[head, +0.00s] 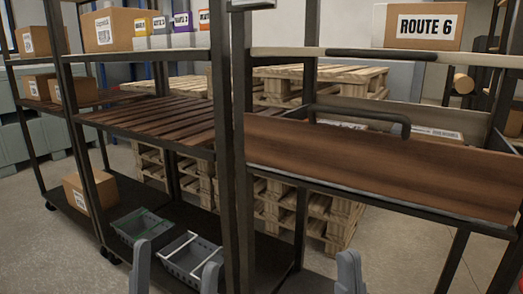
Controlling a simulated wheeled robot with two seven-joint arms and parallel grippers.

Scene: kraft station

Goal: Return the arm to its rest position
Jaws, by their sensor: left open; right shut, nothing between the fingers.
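My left gripper (175,270) shows at the bottom edge, left of the middle. Its two grey fingertips stand wide apart, with nothing visible between them, and a grey bin on the lower shelf shows behind them. My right gripper (350,272) shows at the bottom edge, right of the middle. Its fingertips are together, and no object shows in them. Only the tips of both grippers are in view; both arms are hidden below the picture.
A dark-framed shelf rack (237,150) fills the view ahead. Wooden pallets (325,215) stand behind. A grey bin (185,255) and a green-rimmed bin (140,225) sit low.

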